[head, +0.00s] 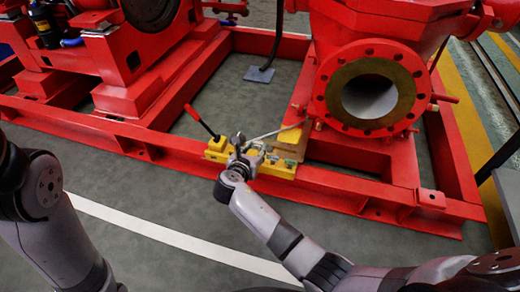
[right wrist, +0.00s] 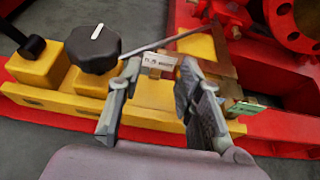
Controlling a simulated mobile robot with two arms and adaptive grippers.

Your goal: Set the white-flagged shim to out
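In the right wrist view a small white plate with dark lettering (right wrist: 159,61) stands on the yellow block (right wrist: 150,100), between the fingertips of my right gripper (right wrist: 160,68). I cannot tell for sure whether it is the shim's white flag. The fingers are apart, with no clear contact on the plate. A thin grey rod (right wrist: 165,40) runs up right behind it. A greenish plate (right wrist: 245,107) lies right of the right finger. In the head view my right gripper (head: 241,146) is over the yellow block on the red frame. My left gripper is out of view.
A brown-yellow wedge (right wrist: 205,47) is at the right. The red pump flange (head: 370,90) rises behind right. Grey floor is open in front.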

